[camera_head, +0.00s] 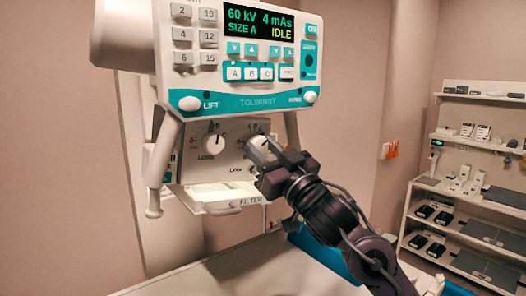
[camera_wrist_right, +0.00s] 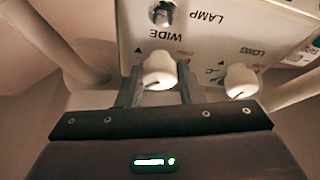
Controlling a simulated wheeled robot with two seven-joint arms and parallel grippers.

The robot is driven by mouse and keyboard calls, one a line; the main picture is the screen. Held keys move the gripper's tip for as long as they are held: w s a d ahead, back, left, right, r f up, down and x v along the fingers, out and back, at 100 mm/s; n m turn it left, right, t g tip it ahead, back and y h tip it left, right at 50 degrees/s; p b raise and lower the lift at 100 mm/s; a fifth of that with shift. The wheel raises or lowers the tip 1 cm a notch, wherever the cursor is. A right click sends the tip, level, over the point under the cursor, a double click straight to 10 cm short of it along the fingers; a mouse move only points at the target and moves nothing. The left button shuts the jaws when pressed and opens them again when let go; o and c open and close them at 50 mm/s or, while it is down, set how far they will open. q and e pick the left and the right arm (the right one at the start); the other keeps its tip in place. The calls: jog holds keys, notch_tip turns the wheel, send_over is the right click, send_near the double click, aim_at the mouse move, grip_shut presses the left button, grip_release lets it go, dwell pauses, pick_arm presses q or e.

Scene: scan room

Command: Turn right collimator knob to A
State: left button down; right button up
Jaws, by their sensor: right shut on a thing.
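The right collimator knob (camera_head: 258,142) is a white round knob on the grey panel under the console. In the right wrist view the same knob (camera_wrist_right: 159,68), beside the upside-down label WIDE, sits between my fingers. My right gripper (camera_head: 266,153) is shut on it, one finger on each side; the fingers also show in the wrist view (camera_wrist_right: 160,90). A dark pointer line shows on the knob's edge in the wrist view. The letters around it are partly hidden, so I cannot tell its setting. My left gripper is not in view.
The left knob (camera_head: 213,144), labelled LONG, is close beside it. A metal lamp switch (camera_wrist_right: 162,13) sits near the held knob. The console (camera_head: 240,102) overhangs above, with a filter tray (camera_head: 222,203) below. A table (camera_head: 240,270) and shelves (camera_head: 470,190) stand around.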

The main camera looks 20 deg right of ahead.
jog(key=n+g+y, duration=0.1)
jog(key=n, duration=0.2)
jog(key=n+g+y, duration=0.1)
jog(key=n, duration=0.2)
jog(key=n+g+y, duration=0.1)
jog(key=n+y, duration=0.1)
jog(key=n, duration=0.1)
jog(key=shift+d+r, duration=0.1)
jog(key=shift+d, duration=0.15)
jog(key=n, duration=0.2)
jog(key=n+g+y, duration=0.1)
jog(key=n, duration=0.2)
jog(key=shift+w+d+r+g, duration=0.1)
jog(key=shift+g, duration=0.2)
jog(key=shift+n+g, duration=0.8)
jog(key=shift+n, duration=0.9)
jog(key=o, duration=1)
